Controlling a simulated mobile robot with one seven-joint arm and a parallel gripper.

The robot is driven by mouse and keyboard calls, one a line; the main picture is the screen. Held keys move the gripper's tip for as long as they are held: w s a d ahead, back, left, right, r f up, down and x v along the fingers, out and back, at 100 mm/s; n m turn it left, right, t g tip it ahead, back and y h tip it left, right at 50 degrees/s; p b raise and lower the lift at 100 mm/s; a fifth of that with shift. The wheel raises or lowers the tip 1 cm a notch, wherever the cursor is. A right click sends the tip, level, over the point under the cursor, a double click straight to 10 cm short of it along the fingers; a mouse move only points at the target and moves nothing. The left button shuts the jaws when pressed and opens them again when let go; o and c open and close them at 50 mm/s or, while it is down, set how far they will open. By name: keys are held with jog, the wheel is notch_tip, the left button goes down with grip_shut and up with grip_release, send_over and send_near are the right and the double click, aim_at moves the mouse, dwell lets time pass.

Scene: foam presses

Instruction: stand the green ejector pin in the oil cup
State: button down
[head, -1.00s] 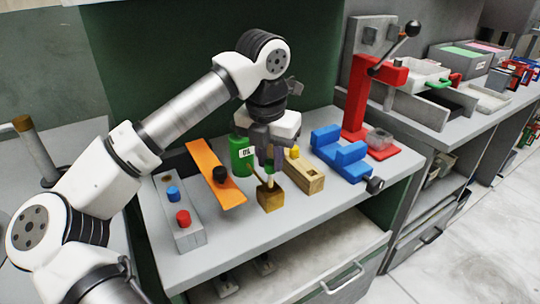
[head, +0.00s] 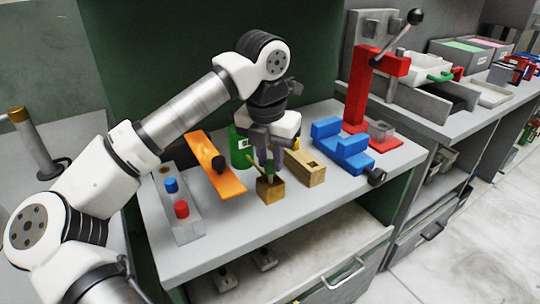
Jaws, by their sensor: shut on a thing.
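My gripper (head: 268,155) is over the small wooden block (head: 270,190) at the middle of the bench, pointing down. It is shut on a slim thing with a little green showing, which I take to be the green ejector pin (head: 270,172). The fingers hide most of it, and its lower end is at the block's top; I cannot tell whether it is in the block. A thin brown stick also rises from the block. The green can with a white label (head: 240,147), seemingly the oil cup, stands just behind and left of my gripper, partly hidden.
A longer wooden block (head: 305,165), a blue vise (head: 345,152) and a red lever press (head: 358,95) are right. The front bench strip is clear.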

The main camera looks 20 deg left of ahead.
aim_at(267, 186)
jog(key=shift+f+b, duration=0.6)
jog(key=shift+f, duration=0.2)
jog(key=c, duration=1.2)
grip_release()
jog(key=shift+r, duration=0.1)
jog(key=shift+o, duration=0.2)
jog(key=shift+r, duration=0.1)
notch_tip(267, 186, up, 14)
jog(key=s, duration=0.1)
jog(key=shift+s+f, duration=0.25)
jog(key=shift+s, duration=0.05)
